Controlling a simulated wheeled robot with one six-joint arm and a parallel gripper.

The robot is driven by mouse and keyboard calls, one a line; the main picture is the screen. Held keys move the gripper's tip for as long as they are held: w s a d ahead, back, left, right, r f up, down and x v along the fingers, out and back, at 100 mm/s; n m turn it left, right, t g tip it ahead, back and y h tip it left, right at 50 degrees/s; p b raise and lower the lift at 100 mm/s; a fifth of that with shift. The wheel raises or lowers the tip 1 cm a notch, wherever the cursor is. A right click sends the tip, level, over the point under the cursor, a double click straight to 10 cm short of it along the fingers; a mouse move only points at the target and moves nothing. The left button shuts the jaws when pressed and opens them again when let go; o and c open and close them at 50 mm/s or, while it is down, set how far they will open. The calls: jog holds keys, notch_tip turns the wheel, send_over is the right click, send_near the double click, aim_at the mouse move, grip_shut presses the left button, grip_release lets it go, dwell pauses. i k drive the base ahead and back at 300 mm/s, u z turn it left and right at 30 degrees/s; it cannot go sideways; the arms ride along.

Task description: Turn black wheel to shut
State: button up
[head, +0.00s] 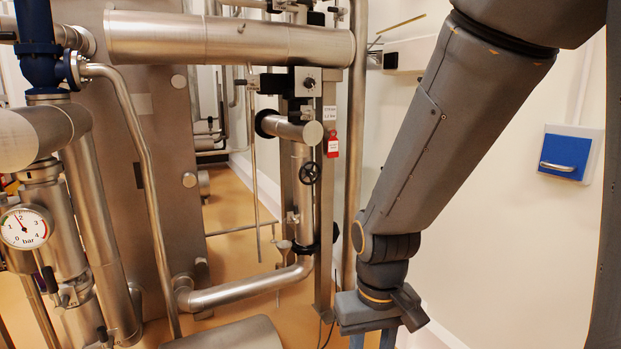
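The black wheel (309,173) is a small spoked handwheel on a vertical steel pipe, right of the picture's middle. It faces roughly toward me, and nothing covers it. My gripper (372,342) hangs at the bottom edge, below and to the right of the wheel, well apart from it. Its two blue fingers stand apart with a gap between them. The fingertips are cut off by the frame edge, and I see nothing held between them.
A steel post (326,230) with a red tag (332,145) stands just right of the wheel. A horizontal pipe (250,288) runs low to the left. A pressure gauge (26,227) is at far left. A blue-fronted wall box (566,155) hangs at right.

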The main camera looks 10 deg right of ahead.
aim_at(310, 173)
jog(key=z, duration=0.3)
jog(key=i, duration=1.2)
jog(key=u, duration=0.2)
